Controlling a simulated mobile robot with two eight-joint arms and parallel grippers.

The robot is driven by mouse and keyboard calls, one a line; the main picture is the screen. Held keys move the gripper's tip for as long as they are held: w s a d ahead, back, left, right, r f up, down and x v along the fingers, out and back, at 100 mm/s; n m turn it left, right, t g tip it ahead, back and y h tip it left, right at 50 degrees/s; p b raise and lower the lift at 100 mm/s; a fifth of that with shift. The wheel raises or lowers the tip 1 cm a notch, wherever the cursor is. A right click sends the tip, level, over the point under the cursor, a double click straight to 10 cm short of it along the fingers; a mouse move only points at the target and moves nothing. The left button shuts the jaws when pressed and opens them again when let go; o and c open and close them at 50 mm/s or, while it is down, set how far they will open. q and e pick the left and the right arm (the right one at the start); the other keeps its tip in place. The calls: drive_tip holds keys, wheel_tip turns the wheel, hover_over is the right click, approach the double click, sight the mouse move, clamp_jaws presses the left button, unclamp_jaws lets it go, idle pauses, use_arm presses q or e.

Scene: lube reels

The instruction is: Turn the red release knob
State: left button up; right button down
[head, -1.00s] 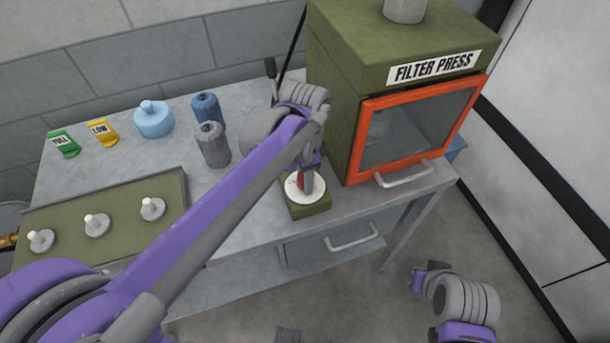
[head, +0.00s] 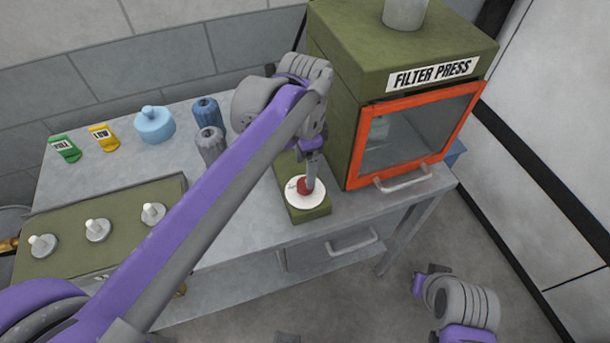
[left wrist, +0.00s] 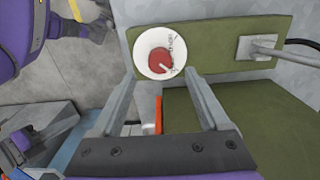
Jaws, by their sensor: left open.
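The red release knob (head: 306,186) sits at the centre of a round white dial (head: 293,196) with dark markings, on a green base (head: 312,214) at the bench's front edge. In the left wrist view the red knob (left wrist: 160,60) and white dial (left wrist: 146,41) lie just beyond the fingertips. My left gripper (head: 312,168) is over the dial, pointing down; its open fingers (left wrist: 170,76) stand apart on either side of the knob's line. I cannot tell whether they touch it. My right arm's end (head: 432,280) is at the lower right, away from the bench; its jaws are unclear.
The green filter press (head: 345,60) with an orange-framed door (head: 363,140) stands right beside the dial. Grey and blue bottles (head: 207,112), a light-blue container (head: 155,125) and a green panel with white knobs (head: 60,205) are on the left. A drawer handle (head: 352,242) is below.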

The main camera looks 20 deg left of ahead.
use_arm(q)
wheel_tip(320, 180, up, 4)
drive_tip(key=shift+r, duration=0.2)
use_arm(e)
drive_tip(key=shift+r, duration=0.2)
idle(0.3)
